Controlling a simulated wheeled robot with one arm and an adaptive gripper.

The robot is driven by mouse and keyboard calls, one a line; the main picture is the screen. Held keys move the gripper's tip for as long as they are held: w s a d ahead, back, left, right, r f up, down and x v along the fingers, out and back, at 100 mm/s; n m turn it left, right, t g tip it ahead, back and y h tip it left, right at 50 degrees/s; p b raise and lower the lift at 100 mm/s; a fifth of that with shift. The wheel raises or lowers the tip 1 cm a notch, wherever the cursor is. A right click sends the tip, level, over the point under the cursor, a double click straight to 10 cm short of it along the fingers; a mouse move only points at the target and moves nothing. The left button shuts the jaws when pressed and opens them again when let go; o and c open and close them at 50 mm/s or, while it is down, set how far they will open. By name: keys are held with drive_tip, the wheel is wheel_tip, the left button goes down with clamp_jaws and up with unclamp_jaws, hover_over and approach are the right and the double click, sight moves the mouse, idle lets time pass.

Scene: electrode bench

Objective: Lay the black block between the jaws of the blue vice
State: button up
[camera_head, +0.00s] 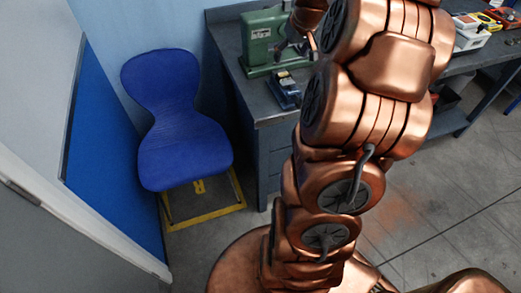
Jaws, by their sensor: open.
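A small blue and dark device (287,97), which looks like the blue vice, sits on the near left part of the grey bench, in front of a green machine. Its jaws are too small to make out. Dark parts show on its top, but I cannot tell whether any of them is the black block. I cannot pick out the black block anywhere else. My copper arm covers the middle of the view and hides part of the bench. My gripper cannot be made out; the arm's far end is hidden or cut off at the top edge.
The green machine (258,38) stands on the grey bench (232,62), close behind the blue device. A blue chair (180,130) stands left of the bench. White, yellow and red boxed devices (472,34) sit at the far right. Open floor (450,190) lies at the right.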

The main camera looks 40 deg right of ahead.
drive_tip(key=s+a+n+g+y, duration=0.1)
drive_tip(key=s+a, duration=0.2)
drive_tip(key=a, duration=0.8)
drive_tip(key=s+a+n+g+y, duration=0.1)
drive_tip(key=s+a, duration=0.2)
drive_tip(key=a, duration=0.8)
drive_tip(key=s+a+f+n+g, duration=0.1)
drive_tip(key=s+a+f+g, duration=0.1)
drive_tip(key=s+a, duration=0.4)
drive_tip(key=s+a+f+g, duration=0.2)
drive_tip(key=s+a, duration=0.5)
drive_tip(key=s, duration=0.7)
drive_tip(key=shift+n+h, duration=0.3)
drive_tip(key=shift+n, duration=0.1)
